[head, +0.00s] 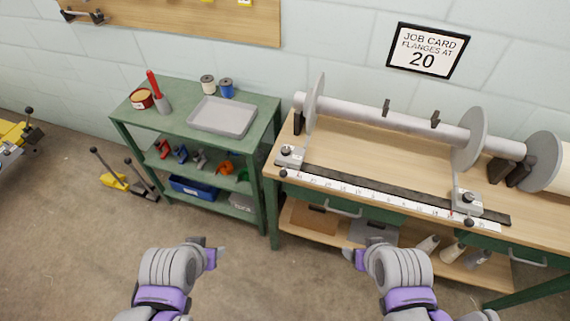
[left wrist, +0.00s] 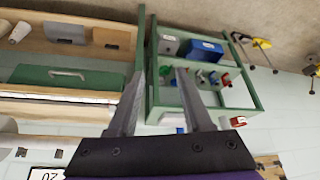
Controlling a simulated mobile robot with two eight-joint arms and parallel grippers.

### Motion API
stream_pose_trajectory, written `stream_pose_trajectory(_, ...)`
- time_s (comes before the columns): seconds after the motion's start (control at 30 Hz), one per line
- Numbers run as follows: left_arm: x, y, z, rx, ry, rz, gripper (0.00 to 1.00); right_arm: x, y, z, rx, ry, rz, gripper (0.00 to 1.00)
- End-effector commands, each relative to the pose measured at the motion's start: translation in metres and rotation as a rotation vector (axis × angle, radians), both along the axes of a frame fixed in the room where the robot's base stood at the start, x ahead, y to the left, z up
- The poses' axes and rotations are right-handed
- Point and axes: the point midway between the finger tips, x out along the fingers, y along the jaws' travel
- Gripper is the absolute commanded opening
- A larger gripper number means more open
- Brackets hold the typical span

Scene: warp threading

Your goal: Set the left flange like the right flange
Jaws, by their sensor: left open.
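The left flange (head: 314,102) is a grey disc near the left end of a grey horizontal beam (head: 385,118) above the wooden bench. Its arm runs down to a clamp block with a dark knob (head: 290,155) at the scale's left end. The right flange (head: 471,140) stands far to the right, with its own clamp block and knob (head: 467,201) near the scale's right end. The white scale (head: 375,194) has numbers too small to read surely. My left gripper (head: 217,254) is open and empty, before the green shelf; its parted fingers show in the left wrist view (left wrist: 161,70). My right gripper (head: 352,256) is before the bench; its jaws are unclear.
A job card (head: 426,50) on the wall reads "FLANGES AT 20". A green shelf unit (head: 262,116) left of the bench holds a grey tray (head: 222,117), spools and tools. The floor (head: 75,240) before it looks clear.

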Motion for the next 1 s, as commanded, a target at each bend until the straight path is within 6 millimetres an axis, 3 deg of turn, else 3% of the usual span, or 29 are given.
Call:
stream_pose_trajectory(0.23, 0.000, 0.000, 0.000, 0.000, 0.000, 0.000, 0.50, 0.000, 0.000, 0.000, 0.000, 0.000, 0.000, 0.73)
stream_pose_trajectory(0.33, 0.002, -0.002, -0.002, -0.003, -0.008, -0.010, 0.66, -0.001, 0.000, -0.003, 0.000, 0.002, 0.000, 0.73)
stream_pose_trajectory(0.43, 0.016, -0.018, -0.015, -0.026, -0.066, -0.076, 0.66, -0.006, 0.000, -0.021, 0.000, 0.011, 0.000, 0.73)
stream_pose_trajectory(0.57, 0.061, -0.066, -0.038, -0.082, -0.272, -0.246, 0.66, -0.015, 0.000, -0.066, 0.000, 0.029, 0.000, 0.73)
stream_pose_trajectory(0.73, 0.127, -0.132, -0.055, -0.110, -0.659, -0.396, 0.66, -0.020, 0.000, -0.132, 0.000, 0.050, 0.000, 0.73)
stream_pose_trajectory(0.83, 0.156, -0.154, -0.068, -0.079, -0.855, -0.392, 0.66, -0.019, 0.000, -0.170, 0.000, 0.063, 0.000, 0.73)
stream_pose_trajectory(1.0, 0.184, -0.162, -0.098, 0.019, -1.046, -0.297, 0.66, -0.016, 0.000, -0.219, 0.000, 0.080, 0.000, 0.73)
